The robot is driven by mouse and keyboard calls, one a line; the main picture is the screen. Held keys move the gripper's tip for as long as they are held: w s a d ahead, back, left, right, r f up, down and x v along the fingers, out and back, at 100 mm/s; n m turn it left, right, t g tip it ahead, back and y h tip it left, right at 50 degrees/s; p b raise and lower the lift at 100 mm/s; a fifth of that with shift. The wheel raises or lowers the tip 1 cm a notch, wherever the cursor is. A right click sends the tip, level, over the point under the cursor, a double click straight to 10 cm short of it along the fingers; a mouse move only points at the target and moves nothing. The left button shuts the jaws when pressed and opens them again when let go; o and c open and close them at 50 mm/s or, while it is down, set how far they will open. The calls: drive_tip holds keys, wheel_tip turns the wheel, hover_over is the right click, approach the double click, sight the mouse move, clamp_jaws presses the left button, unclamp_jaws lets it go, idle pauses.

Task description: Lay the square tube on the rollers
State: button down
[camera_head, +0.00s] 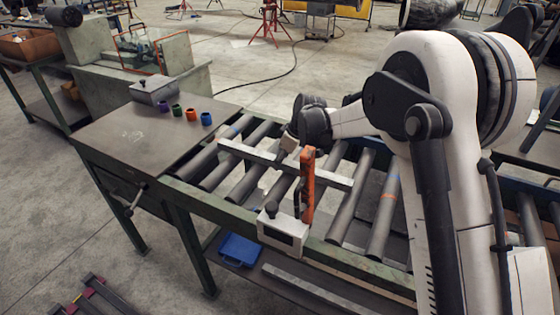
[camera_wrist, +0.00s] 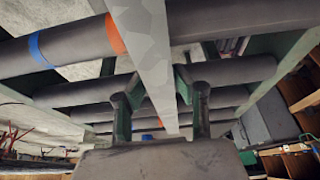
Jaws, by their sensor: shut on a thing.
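The square tube (camera_head: 332,180) is a light grey bar lying across several rollers of the roller conveyor (camera_head: 384,215), roughly level. My gripper (camera_head: 287,158) is shut on it near its middle, from above. In the wrist view the tube (camera_wrist: 145,35) runs between the two fingers (camera_wrist: 160,104) and crosses the dark rollers (camera_wrist: 75,50). The tube is at or just above the roller tops; I cannot tell whether it touches them. My fingertips are partly hidden in the head view.
An orange upright post (camera_head: 308,188) and a white box (camera_head: 282,231) stand at the conveyor's near rail, close to the tube. A steel table (camera_head: 125,135) at left holds a grey box (camera_head: 155,90) and several coloured cups (camera_head: 191,114). A blue case (camera_head: 239,250) lies below.

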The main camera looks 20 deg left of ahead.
drive_tip(key=shift+f, duration=0.25)
drive_tip(key=c, duration=1.3)
unclamp_jaws()
drive_tip(key=v, duration=1.2)
drive_tip(key=shift+d+r, duration=0.1)
drive_tip(key=s+d+r+m+t+h, duration=0.15)
drive_tip(key=s+d+r+m, duration=0.35)
drive_tip(key=d, duration=0.6)
drive_tip(key=s+d+r+m+t, duration=0.25)
drive_tip(key=s+d+r, duration=0.5)
drive_tip(key=d, duration=0.45)
drive_tip(key=s+d+f+m+t+h, duration=0.1)
drive_tip(key=s+d+m, duration=0.2)
drive_tip(key=s+d, duration=0.2)
drive_tip(key=s+d+f+m+h, duration=0.1)
drive_tip(key=s+d+f+m, duration=0.1)
drive_tip(key=s+d, duration=0.3)
drive_tip(key=s+d+f+m+t+h+b, duration=0.1)
drive_tip(key=s+d+f+m, duration=0.1)
drive_tip(key=s+d, duration=0.4)
drive_tip(key=shift+s+f+m+t, duration=0.15)
drive_tip(key=shift+s+m, duration=0.3)
drive_tip(key=shift+s, duration=0.85)
drive_tip(key=shift+s+f+m+t, duration=0.15)
drive_tip(key=shift+s+m, duration=0.25)
drive_tip(key=shift+s, duration=0.9)
